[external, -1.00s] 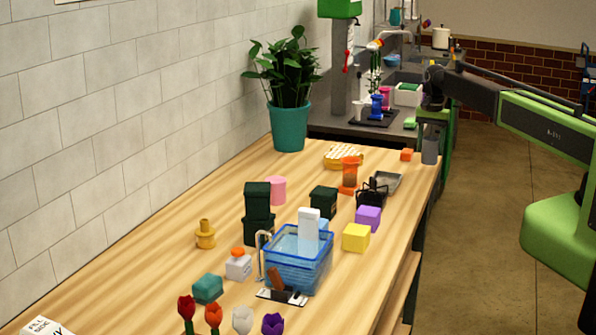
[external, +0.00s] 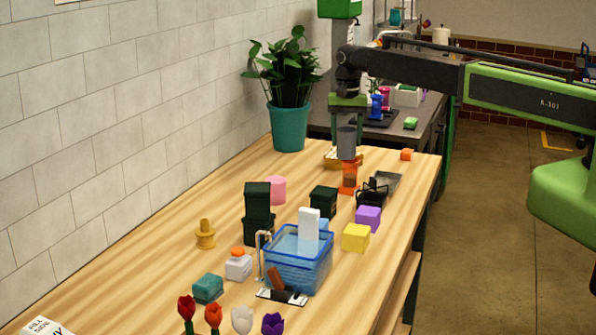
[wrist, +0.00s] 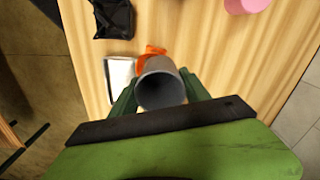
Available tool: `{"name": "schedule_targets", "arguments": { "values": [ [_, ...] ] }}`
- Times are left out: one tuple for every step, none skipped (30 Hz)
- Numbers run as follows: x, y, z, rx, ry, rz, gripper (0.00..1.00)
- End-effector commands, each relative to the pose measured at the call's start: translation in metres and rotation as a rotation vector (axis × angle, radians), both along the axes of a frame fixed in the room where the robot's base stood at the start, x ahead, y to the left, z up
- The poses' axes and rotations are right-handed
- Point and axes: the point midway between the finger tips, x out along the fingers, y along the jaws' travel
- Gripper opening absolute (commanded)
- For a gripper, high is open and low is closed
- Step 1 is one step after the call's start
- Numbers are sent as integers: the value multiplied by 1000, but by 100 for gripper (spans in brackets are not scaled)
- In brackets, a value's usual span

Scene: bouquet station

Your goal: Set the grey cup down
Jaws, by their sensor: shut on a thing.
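The grey cup (external: 347,142) is upright between the fingers of my gripper (external: 347,117), which is shut on it. In the external view the cup overlaps the top of an orange item (external: 348,180). It appears held above the table (external: 160,245); its exact height cannot be told. In the wrist view I look into the open mouth of the cup (wrist: 160,88), with the green fingers of my gripper (wrist: 160,92) on both sides. The orange item (wrist: 152,50) shows partly past the cup's rim, the rest hidden.
A grey tray (external: 388,181) and a black open holder (external: 373,192) stand right of the orange item. A yellow-and-white item (external: 330,160) lies behind the cup, partly hidden. A plant in a teal pot (external: 289,128) stands by the wall. Bare wood lies left of the cup.

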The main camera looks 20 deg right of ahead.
Motion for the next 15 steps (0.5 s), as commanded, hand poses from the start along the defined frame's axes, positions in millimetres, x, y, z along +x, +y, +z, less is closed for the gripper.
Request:
{"name": "schedule_targets", "arguments": {
  "values": [
    [-2, 26, -1, 0, 0, 63, 9],
    [-4, 40, 0, 0, 0, 102, 9],
    [-8, 58, 0, 0, 0, 152, 9],
    [-11, 72, 0, 0, 0, 190, 9],
    [-15, 86, 0, 0, 0, 230, 9],
    [-19, 103, 1, 0, 0, 279, 9],
    [-23, 116, 1, 0, 0, 314, 9],
    [-27, 127, 1, 0, 0, 347, 9],
    [-31, 141, 1, 0, 0, 387, 9],
    [-34, 150, 2, 0, 0, 413, 9],
    [-38, 158, 2, 0, 0, 436, 9],
    [-40, 166, 2, 0, 0, 459, 9],
    [-42, 171, 2, 0, 0, 473, 9],
    [-44, 174, 2, 0, 0, 485, 9],
    [-46, 178, 2, 0, 0, 496, 9]
  ]
}}
